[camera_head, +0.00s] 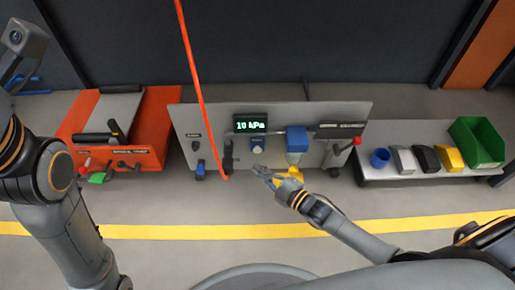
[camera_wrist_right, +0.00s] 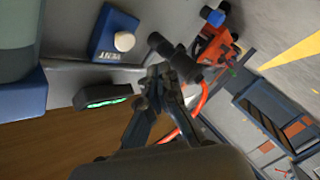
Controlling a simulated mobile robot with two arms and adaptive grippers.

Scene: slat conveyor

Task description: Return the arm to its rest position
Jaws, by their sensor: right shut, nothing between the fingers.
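My right arm reaches in from the lower right in the head view. Its gripper (camera_head: 262,172) is in front of the lower middle of the grey panel (camera_head: 270,115), below the display. In the right wrist view the fingertips of this gripper (camera_wrist_right: 163,80) are together with nothing held, close to a black knobbed part (camera_wrist_right: 172,52); I cannot tell if they touch. My left arm stands at the left edge of the head view, and its fingers do not show.
The panel carries a display (camera_head: 250,123) reading 10 kPa, a blue block (camera_head: 297,139) and a red-tipped lever (camera_head: 356,142). A red hose (camera_head: 193,70) hangs before it. An orange machine (camera_head: 155,125) stands left; a bench (camera_head: 400,172) with several containers stands right.

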